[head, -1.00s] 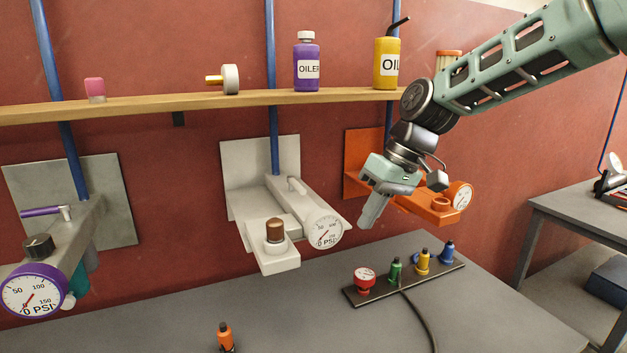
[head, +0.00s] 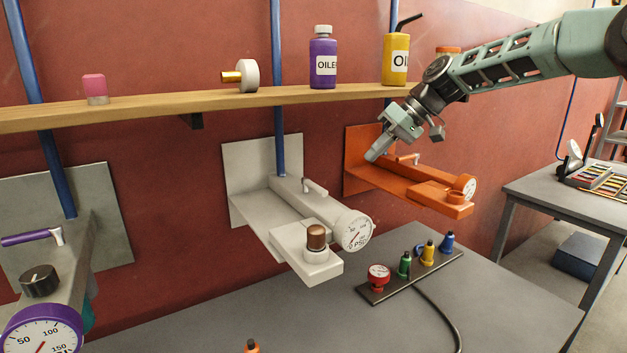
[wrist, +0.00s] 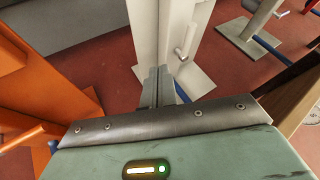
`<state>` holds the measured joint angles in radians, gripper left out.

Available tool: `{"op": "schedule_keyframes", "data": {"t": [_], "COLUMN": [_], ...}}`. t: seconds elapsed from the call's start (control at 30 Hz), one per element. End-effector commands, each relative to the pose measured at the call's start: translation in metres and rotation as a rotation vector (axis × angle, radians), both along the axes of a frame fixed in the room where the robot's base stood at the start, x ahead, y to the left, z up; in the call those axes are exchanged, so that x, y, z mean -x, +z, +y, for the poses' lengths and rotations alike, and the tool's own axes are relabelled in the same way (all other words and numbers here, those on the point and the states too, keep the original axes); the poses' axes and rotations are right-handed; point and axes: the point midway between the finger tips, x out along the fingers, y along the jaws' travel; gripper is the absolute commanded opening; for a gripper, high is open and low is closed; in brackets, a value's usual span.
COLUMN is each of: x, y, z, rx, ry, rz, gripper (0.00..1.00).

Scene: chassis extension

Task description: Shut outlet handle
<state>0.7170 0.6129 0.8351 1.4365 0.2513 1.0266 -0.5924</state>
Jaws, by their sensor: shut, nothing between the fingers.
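Three wall units carry small lever handles, and I cannot tell which one is the outlet handle. The left grey unit has a purple handle (head: 28,238) pointing left. The middle white unit (head: 285,212) has a short white handle (head: 315,187) on its top, and this handle also shows in the wrist view (wrist: 186,42). My gripper (head: 373,155) is shut and empty, in front of the orange back plate and left of that handle. Its fingers (wrist: 158,87) point toward the white unit in the wrist view.
A wooden shelf (head: 150,108) with purple (head: 323,65) and yellow oiler bottles runs above the units. Blue pipes (head: 279,120) rise behind it. Below, a grey table (head: 300,320) holds a black strip with several coloured items. Open air lies between the white and orange units.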

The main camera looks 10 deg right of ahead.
Motion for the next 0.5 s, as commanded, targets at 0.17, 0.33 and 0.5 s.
{"op": "schedule_keyframes", "data": {"t": [0.17,0.33,0.5], "x": [-0.004,-0.011,-0.019], "y": [-0.012,-0.036,-0.062], "z": [0.010,0.030,0.052], "rx": [-0.003,-0.002,-0.002], "ry": [0.002,0.003,0.003], "rz": [0.003,0.005,0.005], "gripper": [0.00,0.00,0.00]}}
